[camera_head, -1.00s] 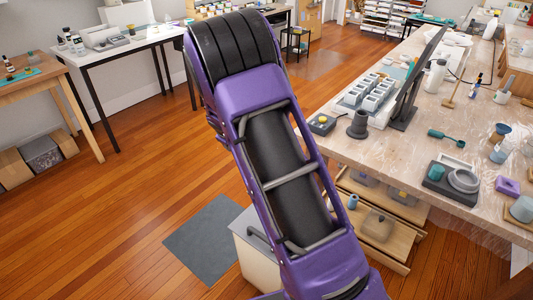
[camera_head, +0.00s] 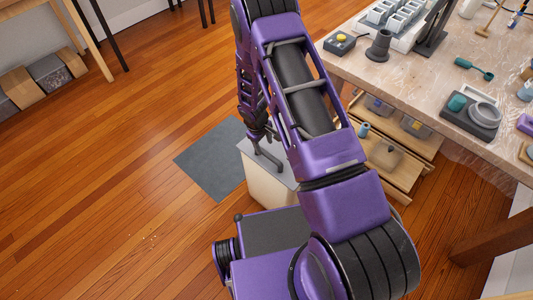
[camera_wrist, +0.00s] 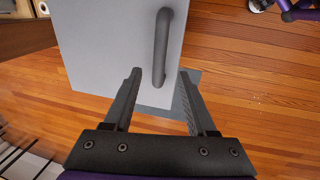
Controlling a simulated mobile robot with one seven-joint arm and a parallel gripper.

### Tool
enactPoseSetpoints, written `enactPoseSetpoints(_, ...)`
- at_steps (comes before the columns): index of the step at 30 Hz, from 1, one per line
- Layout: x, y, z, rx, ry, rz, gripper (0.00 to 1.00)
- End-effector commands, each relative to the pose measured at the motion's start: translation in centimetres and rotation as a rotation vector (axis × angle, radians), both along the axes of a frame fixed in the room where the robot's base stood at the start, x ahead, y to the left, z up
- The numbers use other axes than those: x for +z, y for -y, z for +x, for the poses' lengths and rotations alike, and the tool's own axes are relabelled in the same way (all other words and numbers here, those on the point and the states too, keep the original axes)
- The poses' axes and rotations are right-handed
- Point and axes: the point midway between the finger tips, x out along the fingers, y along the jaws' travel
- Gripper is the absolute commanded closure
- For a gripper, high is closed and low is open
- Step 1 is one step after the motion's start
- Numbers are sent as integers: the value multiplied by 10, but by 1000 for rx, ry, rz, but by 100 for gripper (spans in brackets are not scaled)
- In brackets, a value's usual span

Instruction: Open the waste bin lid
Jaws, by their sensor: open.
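The waste bin is a cream box with a light grey lid (camera_wrist: 115,45) and a dark bar handle (camera_wrist: 162,48). The lid looks closed and lies flat. In the head view the bin (camera_head: 266,190) stands on the floor beside the workbench, partly hidden by my arm; its handle (camera_head: 267,160) shows on the lid. My gripper (camera_wrist: 158,72) is open and empty, with its two fingers spread on either side of the handle's near end in the wrist view. I cannot tell whether the fingers touch the lid or handle.
A dark grey mat (camera_head: 212,160) lies on the wooden floor next to the bin. The workbench (camera_head: 410,90) with open drawers (camera_head: 390,165) stands to the right, close to my arm.

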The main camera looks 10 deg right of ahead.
Motion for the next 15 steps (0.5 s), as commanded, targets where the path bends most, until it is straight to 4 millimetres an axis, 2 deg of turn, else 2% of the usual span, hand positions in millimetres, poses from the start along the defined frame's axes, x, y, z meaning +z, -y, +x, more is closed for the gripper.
enactPoseSetpoints(1, -14, 2, 0, -1, -3, -1, 43)
enactPoseSetpoints(6, -44, 7, 4, 1, -2, -1, 43)
enactPoseSetpoints(10, -58, 9, 6, 0, -1, -1, 43)
enactPoseSetpoints(15, -64, 11, 8, 0, 1, -1, 43)
